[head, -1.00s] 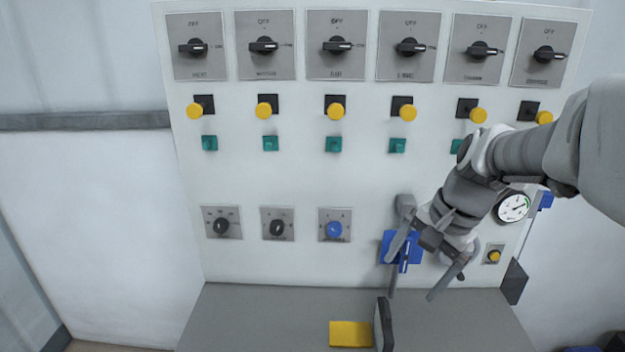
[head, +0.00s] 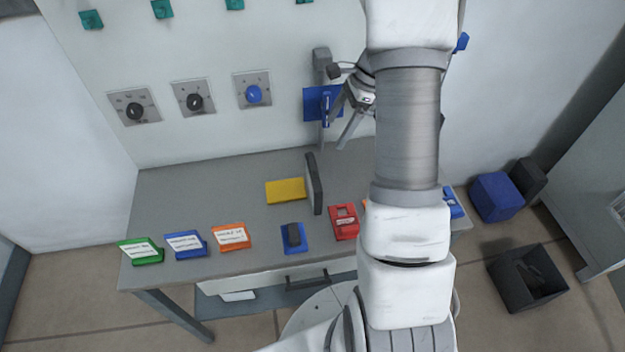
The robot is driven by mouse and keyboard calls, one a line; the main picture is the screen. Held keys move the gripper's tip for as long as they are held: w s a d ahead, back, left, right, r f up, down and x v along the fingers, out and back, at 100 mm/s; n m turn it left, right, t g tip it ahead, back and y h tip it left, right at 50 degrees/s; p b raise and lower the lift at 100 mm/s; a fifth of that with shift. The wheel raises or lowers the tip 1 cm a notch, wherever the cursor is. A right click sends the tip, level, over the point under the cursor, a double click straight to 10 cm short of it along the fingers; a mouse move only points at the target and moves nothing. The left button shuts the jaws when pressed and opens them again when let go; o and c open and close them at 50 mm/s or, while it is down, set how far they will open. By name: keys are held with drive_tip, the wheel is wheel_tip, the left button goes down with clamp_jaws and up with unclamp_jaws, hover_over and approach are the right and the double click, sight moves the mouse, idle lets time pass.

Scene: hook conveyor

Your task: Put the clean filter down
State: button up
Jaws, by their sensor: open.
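A thin dark grey slab (head: 314,184), which looks like the filter, stands upright on the grey table (head: 215,190). I cannot tell from its look whether it is clean. A flat yellow block (head: 285,190) lies just left of it. My gripper (head: 338,128) is open, with no object visible between its fingers. It is above and behind the slab, apart from it, in front of the blue plate (head: 312,104) on the panel. My arm hides part of the gripper and the table's right side.
Green (head: 141,251), blue (head: 186,244) and orange (head: 232,237) labelled pieces line the table's front left. A blue piece with a dark top (head: 294,238) and a red piece (head: 344,222) lie front centre. A dark open bin (head: 528,277) stands on the floor at right.

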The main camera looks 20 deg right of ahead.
drive_tip(key=p, duration=0.2)
approach(314, 180)
drive_tip(key=w+f, duration=0.1)
drive_tip(key=f, duration=0.1)
drive_tip(key=w+a+f, duration=0.1)
drive_tip(key=f, duration=0.1)
drive_tip(key=w+a+f, duration=0.1)
drive_tip(key=f, duration=0.1)
drive_tip(key=shift+w+a, duration=0.1)
drive_tip(key=shift+w, duration=0.25)
drive_tip(key=shift+c, duration=0.3)
clamp_jaws()
